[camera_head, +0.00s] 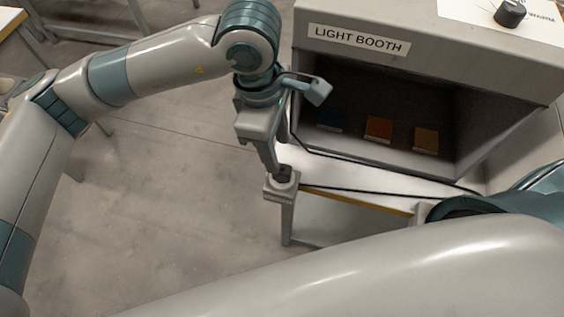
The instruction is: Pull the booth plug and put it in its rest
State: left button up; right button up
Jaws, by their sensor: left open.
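The light booth (350,48), a grey box with a "LIGHT BOOTH" label, stands on the table at the upper right. A thin black cord (370,193) runs along the table's front edge toward a grey post-like fitting (281,188) at the near left corner. A small dark piece, possibly the plug (285,172), sits at the top of this fitting. My left gripper (279,168) is open and points down, its fingertips at this dark piece. The fingers partly hide it, and I cannot tell whether they touch it. My right gripper is out of view.
My right arm crosses the lower right. Floor left of the table is clear.

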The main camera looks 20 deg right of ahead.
aim_at(282, 168)
pick_arm(q)
jog(key=f, duration=0.2)
jog(key=f+p, duration=0.1)
jog(key=f, duration=0.2)
jog(key=f+p, duration=0.1)
jog(key=f, duration=0.1)
jog(key=shift+s+d+f, duration=0.2)
jog(key=shift+s+d, duration=0.1)
jog(key=shift+d, duration=0.1)
jog(key=shift+f+p, duration=0.35)
jog(key=shift+f, duration=0.4)
grip_shut()
jog(key=c, duration=1)
grip_release()
grip_shut()
jog(key=shift+r, duration=0.6)
jog(key=shift+r, duration=0.25)
